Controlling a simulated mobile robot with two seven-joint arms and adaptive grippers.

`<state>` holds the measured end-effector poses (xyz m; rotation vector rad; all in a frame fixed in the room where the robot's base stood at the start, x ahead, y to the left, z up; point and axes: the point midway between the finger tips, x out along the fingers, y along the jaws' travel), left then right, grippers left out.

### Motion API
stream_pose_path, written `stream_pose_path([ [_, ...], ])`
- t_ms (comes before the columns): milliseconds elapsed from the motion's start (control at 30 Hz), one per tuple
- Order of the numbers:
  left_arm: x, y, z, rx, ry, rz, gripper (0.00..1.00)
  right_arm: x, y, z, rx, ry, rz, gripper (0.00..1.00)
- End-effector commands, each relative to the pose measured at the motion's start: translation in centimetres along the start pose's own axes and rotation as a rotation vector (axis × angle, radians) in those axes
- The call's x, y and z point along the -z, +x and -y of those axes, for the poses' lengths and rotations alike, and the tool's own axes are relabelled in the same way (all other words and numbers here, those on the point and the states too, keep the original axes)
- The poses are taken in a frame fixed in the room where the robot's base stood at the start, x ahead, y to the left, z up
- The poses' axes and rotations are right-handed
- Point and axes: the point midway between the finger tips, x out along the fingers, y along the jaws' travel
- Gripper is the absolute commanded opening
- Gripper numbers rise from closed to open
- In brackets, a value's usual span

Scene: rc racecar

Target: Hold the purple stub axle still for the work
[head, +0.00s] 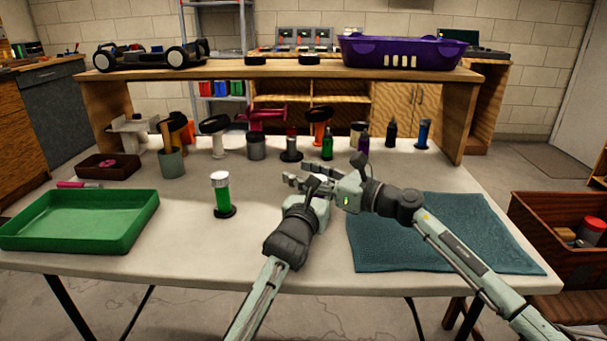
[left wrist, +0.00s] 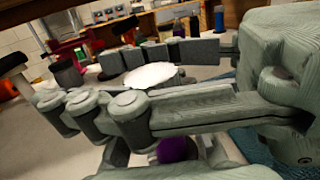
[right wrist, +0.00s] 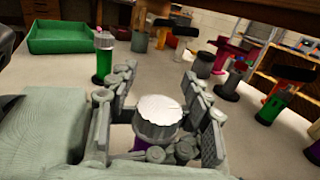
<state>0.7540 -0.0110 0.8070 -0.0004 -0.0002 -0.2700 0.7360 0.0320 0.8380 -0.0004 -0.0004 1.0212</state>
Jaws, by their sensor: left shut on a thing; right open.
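The purple stub axle shows as a small purple patch in the left wrist view (left wrist: 178,150), with a silver ribbed cap (right wrist: 157,112) above it. In the right wrist view a little purple (right wrist: 141,143) shows below the cap. My left gripper (head: 319,193) is shut on the stub axle; its contact is mostly hidden. My right gripper (head: 297,182) is open, its fingers on both sides of the silver cap. I cannot tell whether they touch it. In the head view the grippers hide the axle.
A green stub axle with a silver cap (head: 222,196) stands to the left, near a green tray (head: 80,243). A teal mat (head: 470,235) lies under my right arm. Several parts and bottles stand along the back under a wooden shelf (head: 280,72).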

Motion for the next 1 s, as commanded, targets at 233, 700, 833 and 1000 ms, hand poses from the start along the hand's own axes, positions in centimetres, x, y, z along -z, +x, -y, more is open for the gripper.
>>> stream_pose_path([
  [233,0.0,0.0,0.0,0.0,0.0,-0.001,0.0,0.2,-3.2,0.1,0.002,0.0,-0.003,0.5],
  [700,0.0,0.0,0.0,0.0,0.0,-0.001,0.0,0.1,-11.4,0.0,0.001,0.0,-0.002,0.5],
  [833,0.0,0.0,0.0,0.0,0.0,-0.001,0.0,0.1,-12.0,0.0,0.0,0.0,-0.001,0.5],
  [1000,0.0,0.0,0.0,0.0,0.0,-0.001,0.0,0.0,-12.0,0.0,0.0,0.0,-0.001,0.5],
])
